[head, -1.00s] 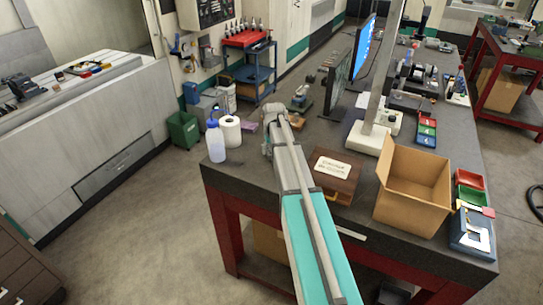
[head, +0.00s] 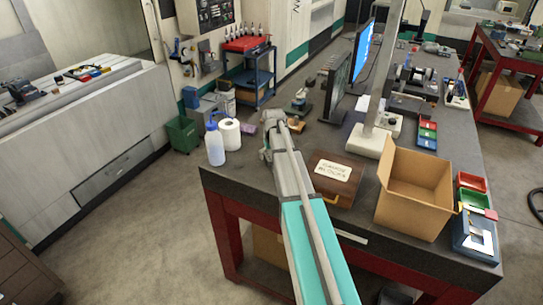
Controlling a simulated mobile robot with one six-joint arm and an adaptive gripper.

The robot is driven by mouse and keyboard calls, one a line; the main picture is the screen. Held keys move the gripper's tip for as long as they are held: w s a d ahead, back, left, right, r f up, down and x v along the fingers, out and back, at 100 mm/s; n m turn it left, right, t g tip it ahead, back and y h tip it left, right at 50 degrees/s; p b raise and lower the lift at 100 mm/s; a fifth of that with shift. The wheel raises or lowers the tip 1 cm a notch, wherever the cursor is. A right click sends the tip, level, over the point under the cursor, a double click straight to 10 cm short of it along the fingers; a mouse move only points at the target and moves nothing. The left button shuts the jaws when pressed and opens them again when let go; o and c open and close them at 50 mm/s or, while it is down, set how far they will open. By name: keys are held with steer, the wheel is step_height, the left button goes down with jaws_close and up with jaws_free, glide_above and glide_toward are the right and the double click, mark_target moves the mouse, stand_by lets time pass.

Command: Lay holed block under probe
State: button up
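My arm reaches from the bottom edge out over the near end of the dark bench, and its grey wrist (head: 272,143) is near the bench's left edge. The fingers of my gripper are not distinguishable there, so I cannot tell whether it is open or holds anything. A small instrument on a stand (head: 299,103) is on the bench beyond the wrist; it may be the probe, but it is too small to be sure. A pale, squarish piece with an opening (head: 480,243) lies on a blue case at the near right corner. I cannot confirm it as the holed block.
A wooden gauge-blocks box (head: 335,178) and an open cardboard box (head: 412,197) stand right of my arm. A tall column on a white base (head: 370,141) rises behind them. A blue-capped bottle (head: 215,145) and a paper roll (head: 230,134) stand at the left edge.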

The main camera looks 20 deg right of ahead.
steer(key=shift+r, duration=0.1)
stand_by(0.3)
step_height(320, 180, up, 12)
steer(key=s+p, duration=0.1)
steer(key=p, duration=1.1)
steer(key=shift+s+a, duration=0.15)
steer(key=shift+s, duration=0.25)
stand_by(0.3)
steer(key=s+a+n+g, duration=0.1)
steer(key=s+a, duration=2)
steer(key=s, duration=0.2)
steer(key=shift+s+a+g, duration=0.3)
steer(key=shift+a+g, duration=0.1)
steer(key=shift+f, duration=0.3)
step_height(320, 180, down, 6)
steer(key=b, duration=0.6)
